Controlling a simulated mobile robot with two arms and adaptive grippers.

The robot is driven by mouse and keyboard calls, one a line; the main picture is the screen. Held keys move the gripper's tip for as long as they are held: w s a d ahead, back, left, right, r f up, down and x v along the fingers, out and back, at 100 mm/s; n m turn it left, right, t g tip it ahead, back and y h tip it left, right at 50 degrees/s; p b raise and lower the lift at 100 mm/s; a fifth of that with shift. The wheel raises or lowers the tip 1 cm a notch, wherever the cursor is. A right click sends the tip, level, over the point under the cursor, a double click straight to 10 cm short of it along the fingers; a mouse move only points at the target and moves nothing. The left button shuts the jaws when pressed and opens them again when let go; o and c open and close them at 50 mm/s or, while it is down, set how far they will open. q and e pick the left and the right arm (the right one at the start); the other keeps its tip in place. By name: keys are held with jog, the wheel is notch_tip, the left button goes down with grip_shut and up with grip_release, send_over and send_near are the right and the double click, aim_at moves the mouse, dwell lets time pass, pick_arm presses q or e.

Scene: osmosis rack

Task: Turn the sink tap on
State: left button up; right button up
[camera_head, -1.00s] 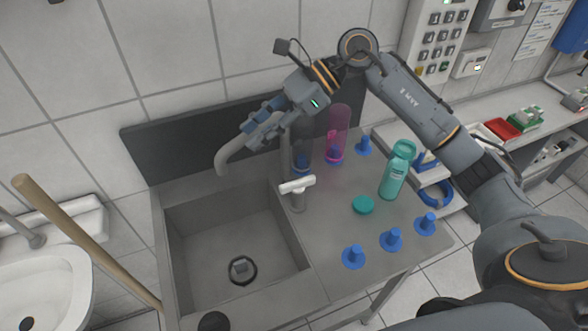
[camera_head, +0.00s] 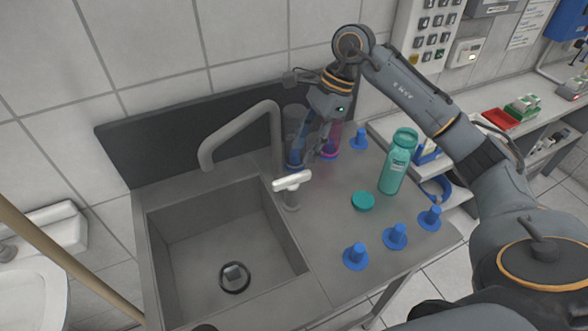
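The sink tap has a grey curved spout (camera_head: 240,126) bent over the left side of the basin. Its white lever handle (camera_head: 292,181) sits on a short grey post at the basin's right edge. No water shows under the spout. My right gripper (camera_head: 312,158) points down behind and to the right of the handle, apart from it in the picture. Its fingers are spread and nothing shows between them clearly; they partly cover a dark clear bottle and a pink one. My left gripper is not in view.
A dark clear bottle (camera_head: 294,116) and a pink bottle (camera_head: 334,136) stand close around my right gripper. A teal bottle (camera_head: 397,165), a teal cap (camera_head: 363,201) and several blue pegs (camera_head: 356,256) are on the counter. The basin (camera_head: 220,235) is empty apart from its drain.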

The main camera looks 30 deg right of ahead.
aim_at(292, 176)
jog(key=p+x, duration=0.1)
jog(key=x, duration=0.7)
jog(key=shift+p, duration=0.4)
jog(key=shift+c, duration=0.2)
grip_shut()
